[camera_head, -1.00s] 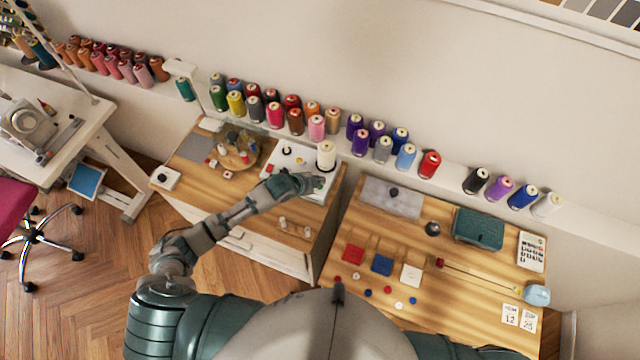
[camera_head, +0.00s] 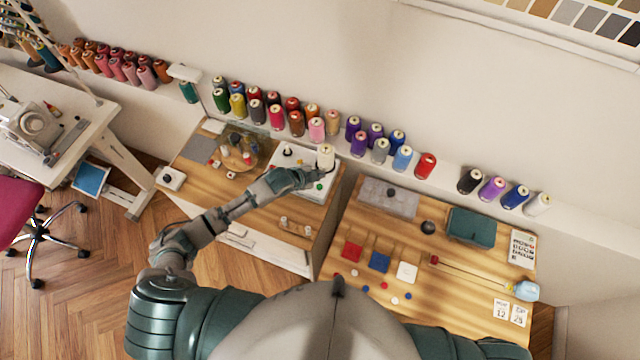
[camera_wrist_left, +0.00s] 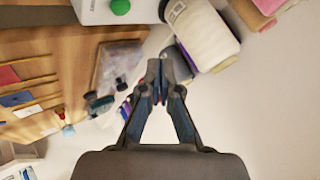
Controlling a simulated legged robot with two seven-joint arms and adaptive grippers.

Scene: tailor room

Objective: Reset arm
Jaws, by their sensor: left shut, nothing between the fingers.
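My left arm reaches from the lower left over the left wooden table (camera_head: 205,206) in the head view. Its gripper (camera_head: 324,175) is beside the white thread spool (camera_head: 325,157) on the white machine (camera_head: 290,162). In the left wrist view the gripper (camera_wrist_left: 158,82) has its fingertips together with nothing between them. The white spool (camera_wrist_left: 203,32) lies just beyond and to the right of the tips there, with no clear contact. My right gripper is not in view.
The right table (camera_head: 350,283) holds red, blue and white squares, a teal box (camera_head: 471,226), a grey mat (camera_head: 388,197) and a calculator (camera_head: 522,246). Many thread spools line the wall ledge (camera_head: 445,183). A sewing machine (camera_head: 30,122) stands at the far left.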

